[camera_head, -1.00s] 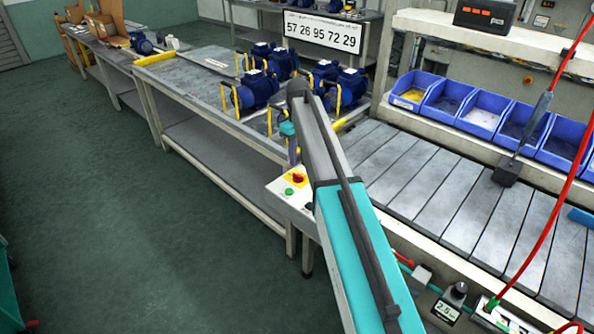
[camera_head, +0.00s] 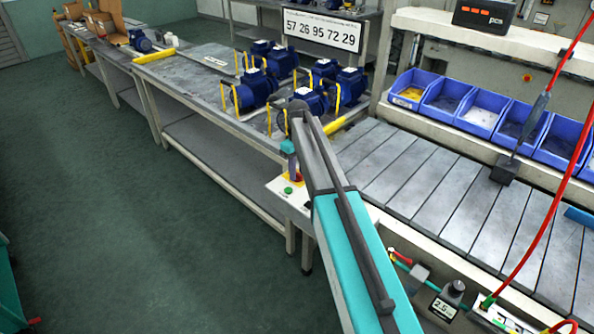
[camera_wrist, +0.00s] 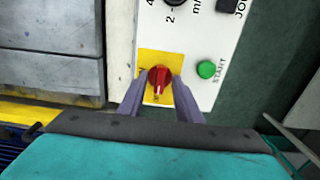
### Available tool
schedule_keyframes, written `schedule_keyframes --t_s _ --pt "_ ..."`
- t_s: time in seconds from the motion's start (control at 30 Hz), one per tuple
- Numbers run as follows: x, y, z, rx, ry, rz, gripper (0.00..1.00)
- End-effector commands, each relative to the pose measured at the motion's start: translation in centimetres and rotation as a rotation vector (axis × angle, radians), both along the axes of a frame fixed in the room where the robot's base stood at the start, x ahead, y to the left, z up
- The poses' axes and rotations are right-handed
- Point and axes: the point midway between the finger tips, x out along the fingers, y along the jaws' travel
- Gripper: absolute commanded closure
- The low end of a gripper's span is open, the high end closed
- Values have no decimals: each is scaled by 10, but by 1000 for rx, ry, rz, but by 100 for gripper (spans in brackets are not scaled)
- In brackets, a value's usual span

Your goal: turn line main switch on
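The line main switch is a red knob (camera_wrist: 160,77) on a yellow plate (camera_wrist: 148,58), in the wrist view. A pale mark on the knob points down in the picture, toward my arm. My gripper (camera_wrist: 159,80) has its two purple fingers apart, one on each side of the knob. Small gaps seem to show beside the knob; firm contact is not clear. In the head view my gripper (camera_head: 291,168) hangs over the control box (camera_head: 273,187), with the red knob (camera_head: 298,177) mostly hidden behind it.
A green START button (camera_wrist: 206,69) sits right of the switch on the same white panel. A workbench (camera_head: 205,100) with blue pumps (camera_head: 255,90) stands behind. The slatted conveyor (camera_head: 420,175) and blue bins (camera_head: 483,112) are to the right. The floor at left is clear.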

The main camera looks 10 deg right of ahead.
Motion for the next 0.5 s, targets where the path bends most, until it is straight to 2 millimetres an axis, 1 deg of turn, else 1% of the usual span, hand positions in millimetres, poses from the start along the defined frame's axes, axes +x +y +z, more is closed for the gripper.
schedule_keyframes --t_s 0.03,0.07,0.2,0.23,0.5 --pt "0 0 0 0 0 0 69" --pt "0 0 0 0 0 0 72" --pt "0 0 0 0 0 1 96" --pt "0 0 0 0 0 1 100" --pt "0 1 0 0 0 -7 100"
